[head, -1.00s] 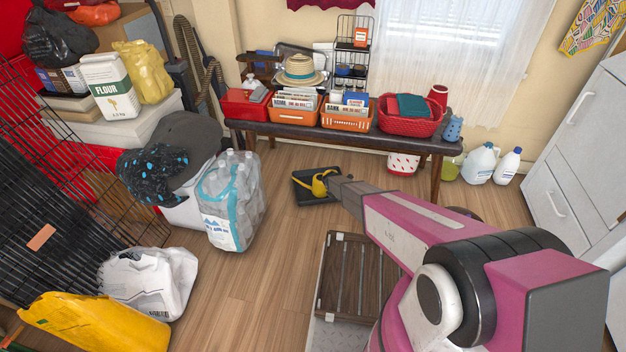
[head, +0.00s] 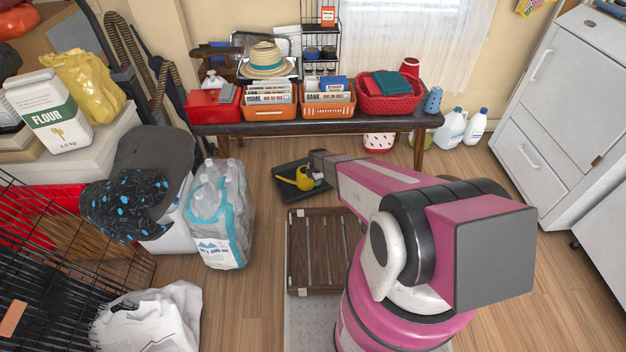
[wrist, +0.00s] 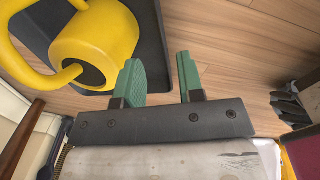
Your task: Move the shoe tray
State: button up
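The shoe tray (head: 283,192) is a low black tray on the wooden floor in front of the bench. A yellow watering can (head: 303,182) sits in it, and a small pale item beside the can is too small to tell. In the wrist view the tray's dark side (wrist: 152,50) runs down the upper left, with the watering can (wrist: 97,45) inside. My gripper (wrist: 160,72) is open and empty. In the picture, its left green finger overlaps the tray's side and its right finger is over bare floor. Contact cannot be told.
A bench (head: 230,129) with baskets and boxes stands behind the tray. A brown slatted rack (head: 310,225) is close in front of it. A pack of bottles (head: 220,215) stands to the left, white cabinets (head: 560,110) to the right. Floor is clear between pack and rack.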

jog(key=f, duration=1)
jog(key=shift+w+a+f, duration=0.2)
jog(key=shift+w+f, duration=0.2)
grip_shut()
